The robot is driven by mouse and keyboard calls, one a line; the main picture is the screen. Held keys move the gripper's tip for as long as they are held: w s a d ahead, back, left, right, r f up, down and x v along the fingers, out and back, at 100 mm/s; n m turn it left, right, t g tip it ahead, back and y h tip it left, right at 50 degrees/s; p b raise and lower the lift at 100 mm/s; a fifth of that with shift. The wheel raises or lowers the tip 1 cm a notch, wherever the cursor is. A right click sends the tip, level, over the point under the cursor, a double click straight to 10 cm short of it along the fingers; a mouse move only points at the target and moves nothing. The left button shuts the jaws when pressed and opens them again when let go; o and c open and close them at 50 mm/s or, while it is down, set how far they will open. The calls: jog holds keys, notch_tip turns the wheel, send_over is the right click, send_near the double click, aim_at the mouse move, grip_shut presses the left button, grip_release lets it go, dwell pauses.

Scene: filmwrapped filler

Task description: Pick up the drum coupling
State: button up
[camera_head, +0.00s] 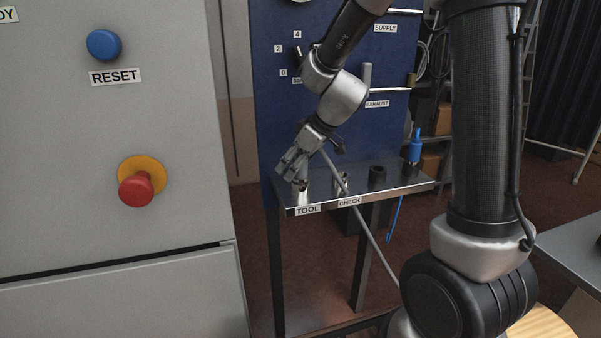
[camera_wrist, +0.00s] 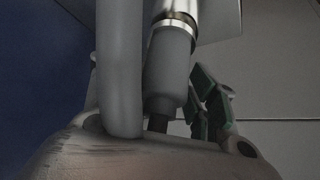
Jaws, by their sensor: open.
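My gripper (camera_head: 291,168) is open at the left end of the metal shelf (camera_head: 410,186), just above the TOOL label. A grey cylinder with a bright metal collar, which looks like the drum coupling (camera_wrist: 169,65), shows in the wrist view. Its bright metal lower part (camera_head: 302,186) shows below my fingers in the head view. A green-padded finger (camera_wrist: 212,105) is beside it on the right, and the other finger is hidden. I cannot tell whether the fingers touch it. A thick grey hose (camera_head: 358,212) runs from near my gripper down to the right.
A black cylinder (camera_head: 377,176) and a blue fitting (camera_head: 414,150) stand farther right. A blue panel (camera_head: 275,100) rises behind the shelf. A grey cabinet (camera_head: 60,200) with a red button (camera_head: 137,190) is at left.

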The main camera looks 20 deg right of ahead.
jog(key=shift+c, duration=0.3)
jog(key=c, duration=1.2)
